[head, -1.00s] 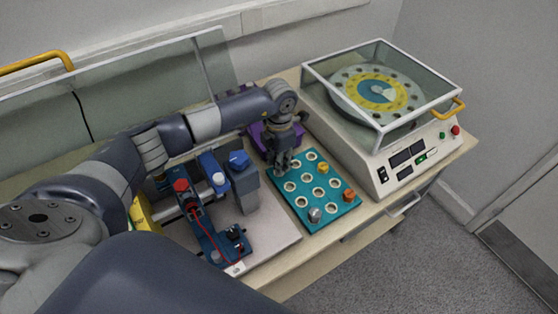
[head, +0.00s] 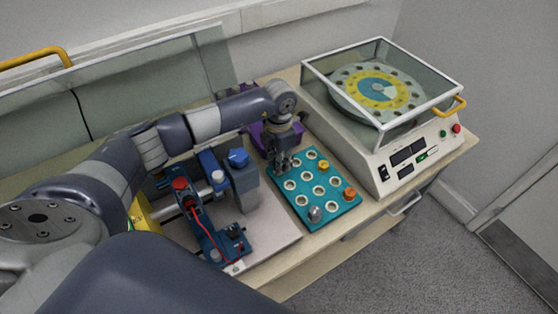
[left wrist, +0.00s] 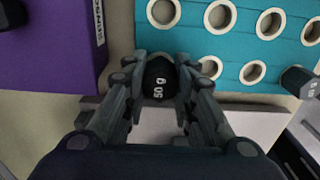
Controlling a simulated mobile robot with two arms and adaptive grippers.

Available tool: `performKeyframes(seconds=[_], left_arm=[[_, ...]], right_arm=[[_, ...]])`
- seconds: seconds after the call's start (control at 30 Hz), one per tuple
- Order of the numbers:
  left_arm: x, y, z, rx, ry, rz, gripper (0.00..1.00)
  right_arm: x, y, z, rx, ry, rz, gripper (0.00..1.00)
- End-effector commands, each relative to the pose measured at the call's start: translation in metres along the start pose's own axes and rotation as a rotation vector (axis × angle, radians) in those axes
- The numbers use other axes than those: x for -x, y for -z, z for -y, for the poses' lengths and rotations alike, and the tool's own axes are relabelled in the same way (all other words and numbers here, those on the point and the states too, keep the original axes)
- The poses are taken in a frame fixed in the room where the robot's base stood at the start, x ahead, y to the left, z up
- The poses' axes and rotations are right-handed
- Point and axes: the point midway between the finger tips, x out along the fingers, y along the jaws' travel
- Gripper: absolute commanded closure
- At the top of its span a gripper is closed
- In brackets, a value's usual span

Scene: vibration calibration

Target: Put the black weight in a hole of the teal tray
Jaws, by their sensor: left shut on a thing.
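My left gripper (head: 281,165) is shut on the black weight (left wrist: 160,82), which is marked 50 g. In the left wrist view the weight sits between the two fingers. In the head view the fingers hide it. The teal tray (head: 297,211) lies on the table with rows of white-rimmed holes. The gripper is at the tray's far left corner. In the left wrist view the tray (left wrist: 190,42) shows behind the weight; I cannot tell the height between them. My right gripper is not in view.
The tray holds a grey weight (head: 315,213), an orange one (head: 349,194) and a yellow one (head: 323,165); other holes look empty. A purple block (left wrist: 55,45) stands beside the gripper. Blue equipment (head: 205,228) is left of the tray. A glass-lidded machine (head: 405,152) stands right.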

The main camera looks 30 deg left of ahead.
Motion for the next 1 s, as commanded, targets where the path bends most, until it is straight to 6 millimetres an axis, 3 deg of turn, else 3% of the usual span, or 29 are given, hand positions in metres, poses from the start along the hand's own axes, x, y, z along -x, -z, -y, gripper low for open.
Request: performKeyframes(seconds=[0.77, 0.8, 0.9, 1.0], left_arm=[[-0.011, 0.0, 0.0, 0.0, 0.0, 0.0, 0.98], [-0.011, 0.0, 0.0, 0.0, 0.0, 0.001, 0.73], [-0.011, 0.0, 0.0, 0.0, 0.0, 0.0, 0.51], [-0.011, 0.0, 0.0, 0.0, 0.0, 0.0, 0.51]], right_arm=[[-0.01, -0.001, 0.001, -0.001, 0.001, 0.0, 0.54], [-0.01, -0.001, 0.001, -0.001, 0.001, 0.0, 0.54], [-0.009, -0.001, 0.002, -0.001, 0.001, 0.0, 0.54], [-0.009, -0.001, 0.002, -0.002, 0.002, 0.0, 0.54]])
